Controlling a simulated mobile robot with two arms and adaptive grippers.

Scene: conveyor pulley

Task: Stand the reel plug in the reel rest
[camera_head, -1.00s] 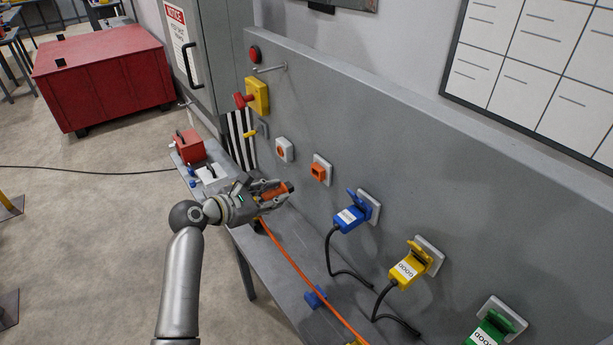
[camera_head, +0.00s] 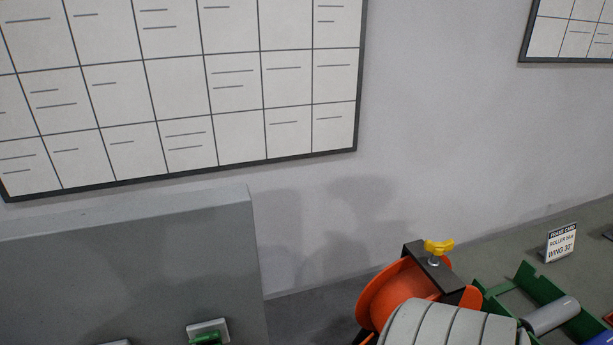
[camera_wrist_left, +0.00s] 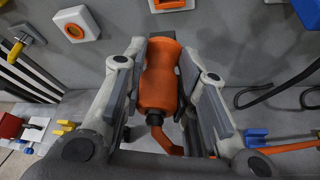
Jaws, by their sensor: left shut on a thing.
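The reel plug (camera_wrist_left: 160,82), an orange cylinder with a dark end and an orange cable (camera_wrist_left: 163,138) trailing from it, sits between the fingers of my left gripper (camera_wrist_left: 163,75) in the left wrist view. The fingers are shut on it from both sides. The plug is held in front of the grey panel. I cannot tell for sure which thing is the reel rest; a small blue piece (camera_wrist_left: 256,136) lies at the right of that view. My left gripper and the plug are outside the head view. My right gripper is in neither view.
The wrist view shows an orange-centred socket (camera_wrist_left: 76,24), a yellow handle (camera_wrist_left: 24,40) and black cables (camera_wrist_left: 270,92). In the head view, an orange disc (camera_head: 380,293) and a grey grooved drum (camera_head: 440,325) stand by a green cradle (camera_head: 575,327) and a sign card (camera_head: 562,243).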

